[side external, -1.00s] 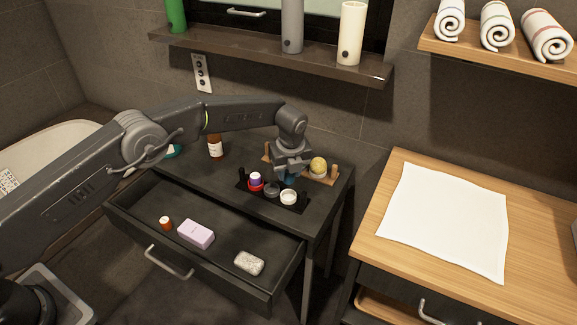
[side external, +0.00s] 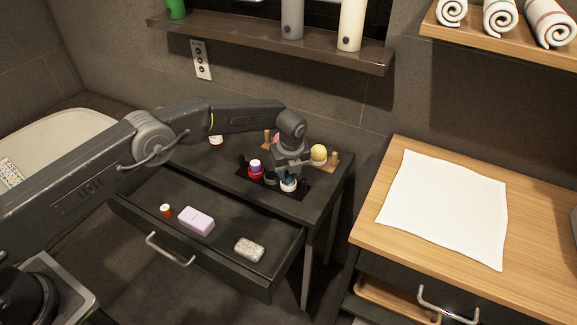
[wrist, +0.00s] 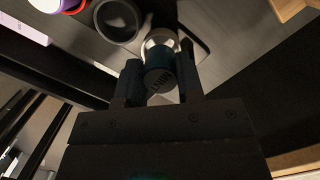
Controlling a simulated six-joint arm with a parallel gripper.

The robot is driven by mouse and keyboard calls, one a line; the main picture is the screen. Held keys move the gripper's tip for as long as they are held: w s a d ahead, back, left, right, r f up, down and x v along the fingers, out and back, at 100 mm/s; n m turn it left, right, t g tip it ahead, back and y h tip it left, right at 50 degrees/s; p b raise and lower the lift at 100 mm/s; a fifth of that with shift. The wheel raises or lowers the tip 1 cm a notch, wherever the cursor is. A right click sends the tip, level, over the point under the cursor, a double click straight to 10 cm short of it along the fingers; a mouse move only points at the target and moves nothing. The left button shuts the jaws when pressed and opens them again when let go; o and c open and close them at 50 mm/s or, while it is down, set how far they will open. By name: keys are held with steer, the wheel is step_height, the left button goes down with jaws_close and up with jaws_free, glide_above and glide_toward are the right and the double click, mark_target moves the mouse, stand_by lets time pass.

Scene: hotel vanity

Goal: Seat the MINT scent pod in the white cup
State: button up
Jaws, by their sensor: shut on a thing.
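My gripper (side external: 289,173) is shut on the mint pod (wrist: 158,80), a dark teal piece whose end faces the wrist camera with lettering that seems to read MINT. In the side view the teal pod (side external: 290,177) is at the mouth of the white cup (side external: 288,186), the right one in a row on the black tray (side external: 297,194). In the wrist view the pale rim of the white cup (wrist: 160,40) shows just beyond the pod. The fingers hide part of the contact, so I cannot tell how deep the pod sits.
A dark grey cup (side external: 271,178) and a red cup (side external: 256,174) holding a purple pod (side external: 255,164) stand left of the white cup. A wooden rack with a yellow ball (side external: 319,153) is behind. Below, the open drawer holds a lilac box (side external: 197,221) and speckled soap (side external: 249,250).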

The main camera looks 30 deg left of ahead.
steer(key=shift+f, duration=1)
steer(key=o, duration=1)
steer(key=r, duration=0.4)
steer(key=s+d+r, duration=0.1)
steer(key=r, duration=0.8)
steer(key=shift+s+d+r, duration=0.25)
steer(key=shift+r, duration=0.05)
